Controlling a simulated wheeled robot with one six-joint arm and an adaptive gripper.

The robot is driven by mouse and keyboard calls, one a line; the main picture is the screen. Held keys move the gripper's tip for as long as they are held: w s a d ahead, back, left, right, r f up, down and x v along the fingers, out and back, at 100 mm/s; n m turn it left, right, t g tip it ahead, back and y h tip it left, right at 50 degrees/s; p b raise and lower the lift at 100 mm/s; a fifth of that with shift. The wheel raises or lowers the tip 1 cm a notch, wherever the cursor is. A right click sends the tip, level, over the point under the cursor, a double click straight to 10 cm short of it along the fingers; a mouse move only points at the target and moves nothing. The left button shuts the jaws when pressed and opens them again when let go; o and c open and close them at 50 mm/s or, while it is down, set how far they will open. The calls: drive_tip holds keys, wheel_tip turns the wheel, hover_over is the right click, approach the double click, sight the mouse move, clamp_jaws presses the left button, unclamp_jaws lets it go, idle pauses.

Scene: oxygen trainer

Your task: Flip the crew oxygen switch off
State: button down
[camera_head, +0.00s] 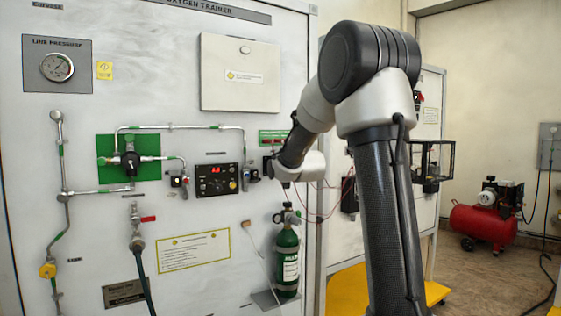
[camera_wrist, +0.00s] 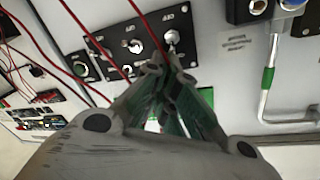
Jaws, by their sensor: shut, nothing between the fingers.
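In the wrist view, a black switch panel (camera_wrist: 150,30) with several metal toggles lies just beyond my fingertips. One toggle (camera_wrist: 172,38) stands close above the tips, and another toggle (camera_wrist: 135,47) is to its left. The labels are too small and tilted to read, so I cannot tell which is the crew oxygen switch. My gripper (camera_wrist: 163,65) is shut and empty, its tips at the panel's lower edge; I cannot tell whether they touch it. In the head view the fingers are not clear beside my wrist.
Thin red wires (camera_wrist: 70,80) cross close to my gripper in the wrist view. A metal pipe (camera_wrist: 264,105) runs at the right there. In the head view, a green oxygen cylinder (camera_head: 288,262) stands below my wrist, and a panel with a red display (camera_head: 216,180) is to the left.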

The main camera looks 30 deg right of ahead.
drive_tip(key=shift+s+f, duration=0.1)
drive_tip(key=shift+f, duration=0.1)
drive_tip(key=f, duration=0.1)
drive_tip(key=s+f, duration=0.1)
drive_tip(key=shift+f, duration=0.4)
drive_tip(key=shift+w+f, duration=0.1)
idle(0.5)
idle(0.4)
